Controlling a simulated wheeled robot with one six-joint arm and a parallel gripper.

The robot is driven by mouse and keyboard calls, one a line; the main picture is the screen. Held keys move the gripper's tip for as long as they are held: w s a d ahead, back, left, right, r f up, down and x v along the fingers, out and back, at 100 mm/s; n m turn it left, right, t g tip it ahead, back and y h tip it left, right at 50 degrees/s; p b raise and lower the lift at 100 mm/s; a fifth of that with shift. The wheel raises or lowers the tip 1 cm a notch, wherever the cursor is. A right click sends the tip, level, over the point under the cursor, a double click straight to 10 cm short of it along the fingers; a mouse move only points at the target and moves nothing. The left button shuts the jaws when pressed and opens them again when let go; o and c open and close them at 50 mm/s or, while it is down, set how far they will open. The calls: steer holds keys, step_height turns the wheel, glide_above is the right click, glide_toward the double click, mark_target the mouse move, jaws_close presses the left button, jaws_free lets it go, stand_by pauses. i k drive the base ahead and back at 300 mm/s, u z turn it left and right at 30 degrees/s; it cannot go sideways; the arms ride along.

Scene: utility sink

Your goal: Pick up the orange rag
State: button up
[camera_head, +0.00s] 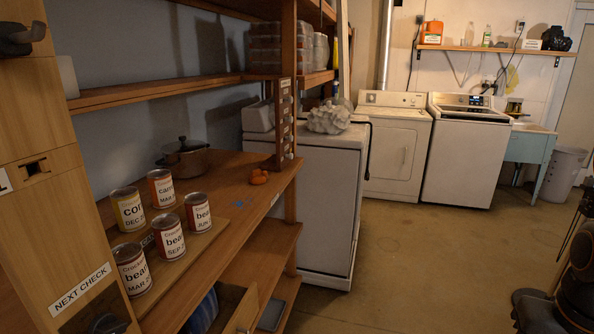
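A small crumpled orange item (259,177), which looks like the orange rag, lies on the wooden counter (233,170) near its far right end, beside the upright post. It is small in the camera_head view, so its exact form is hard to tell. No cloth of this colour shows clearly elsewhere. My gripper is not in view.
Several labelled cans (170,237) stand on a board at the counter's near end. A lidded pot (184,158) sits behind them. A white freezer (322,190) stands past the counter. A dark machine (575,290) is at the right edge. The middle floor is clear.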

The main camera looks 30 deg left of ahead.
mark_target(257, 177)
steer(key=z, duration=0.3)
steer(key=i, duration=1.7)
steer(key=u, duration=0.4)
steer(key=i, duration=0.95)
steer(key=u, duration=1.85)
steer(key=i, duration=1.1)
steer(key=u, duration=0.35)
